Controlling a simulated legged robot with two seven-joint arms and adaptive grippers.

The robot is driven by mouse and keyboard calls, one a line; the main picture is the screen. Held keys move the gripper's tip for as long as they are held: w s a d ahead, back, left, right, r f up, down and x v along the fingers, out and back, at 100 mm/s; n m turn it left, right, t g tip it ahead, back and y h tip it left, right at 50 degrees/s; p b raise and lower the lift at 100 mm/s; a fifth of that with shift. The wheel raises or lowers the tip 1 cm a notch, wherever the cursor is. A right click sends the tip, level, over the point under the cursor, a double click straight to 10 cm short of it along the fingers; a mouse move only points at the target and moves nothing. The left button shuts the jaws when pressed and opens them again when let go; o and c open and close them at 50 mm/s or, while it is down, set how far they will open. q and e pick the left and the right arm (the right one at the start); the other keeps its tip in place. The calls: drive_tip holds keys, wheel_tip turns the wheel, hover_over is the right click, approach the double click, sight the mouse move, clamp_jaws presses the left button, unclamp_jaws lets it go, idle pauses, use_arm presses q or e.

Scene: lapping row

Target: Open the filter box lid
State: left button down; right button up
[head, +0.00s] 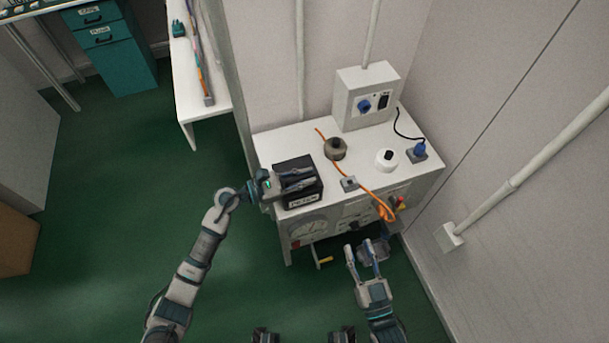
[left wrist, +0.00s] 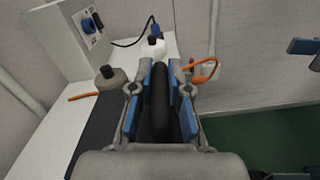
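The filter box looks to be the black box (head: 293,163) with a white label on its front, at the left end of the white cabinet top. Its lid appears shut. My left gripper (head: 309,178) is over the box with its fingers apart. In the left wrist view its blue-padded fingers (left wrist: 167,80) stand on either side of a black rounded bar (left wrist: 161,105), probably the lid's handle. A gap shows at the right pad; contact at the left pad is unclear. My right gripper (head: 359,247) is open and empty, low in front of the cabinet.
On the cabinet top (head: 425,178) are a grey-brown round pot (head: 335,149), a white round pot (head: 386,160), a blue plug (head: 419,150) and an orange cable (head: 362,186). A switch box (head: 366,96) stands behind. Green floor (head: 130,200) is free at left.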

use_arm(q)
drive_tip(key=shift+w+r, duration=0.1)
